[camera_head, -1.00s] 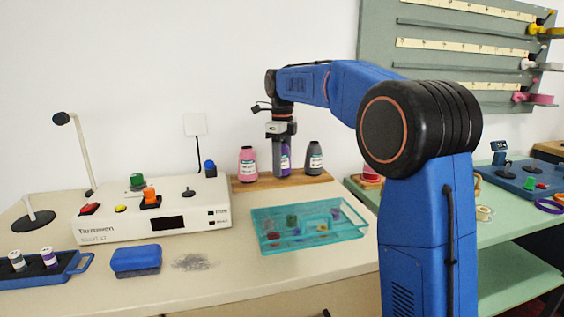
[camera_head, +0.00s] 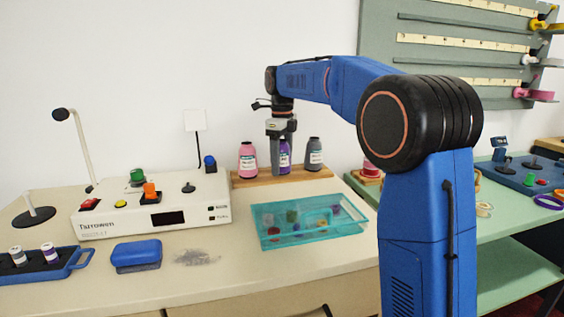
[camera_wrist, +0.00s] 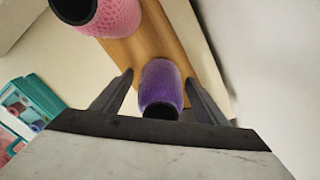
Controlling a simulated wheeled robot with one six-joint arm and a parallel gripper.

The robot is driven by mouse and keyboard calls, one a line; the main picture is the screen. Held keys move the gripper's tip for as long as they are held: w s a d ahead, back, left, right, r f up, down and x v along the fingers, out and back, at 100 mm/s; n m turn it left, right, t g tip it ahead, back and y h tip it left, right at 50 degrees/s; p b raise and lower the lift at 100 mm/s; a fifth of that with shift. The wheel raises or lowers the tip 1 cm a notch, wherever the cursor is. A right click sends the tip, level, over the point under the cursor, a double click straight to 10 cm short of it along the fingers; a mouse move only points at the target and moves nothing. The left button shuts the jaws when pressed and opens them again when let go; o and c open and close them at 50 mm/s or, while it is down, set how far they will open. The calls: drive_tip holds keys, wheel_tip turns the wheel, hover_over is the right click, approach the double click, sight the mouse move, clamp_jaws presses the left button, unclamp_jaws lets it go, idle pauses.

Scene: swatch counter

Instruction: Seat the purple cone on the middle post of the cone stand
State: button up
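The purple cone (camera_head: 286,154) stands upright at the middle place of the wooden cone stand (camera_head: 253,181), between a pink cone (camera_head: 247,159) and a grey cone (camera_head: 314,155). My gripper (camera_head: 282,160) points down over it and partly hides it in the head view. In the wrist view the purple cone (camera_wrist: 161,85) lies between my two fingers, with a gap on each side, so my gripper is open around it. The pink cone (camera_wrist: 110,14) is beside it there. The cone's base and the middle post are hidden.
A teal tray (camera_head: 262,238) with small items lies in front of the stand. A white device (camera_head: 120,222) with buttons, a blue box (camera_head: 136,255) and a blue carrier (camera_head: 72,266) are to the left. The wall is close behind the stand.

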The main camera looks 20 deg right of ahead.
wheel_tip(320, 180, up, 17)
drive_tip(key=shift+r, duration=0.2)
idle(0.6)
drive_tip(key=shift+s, duration=0.1)
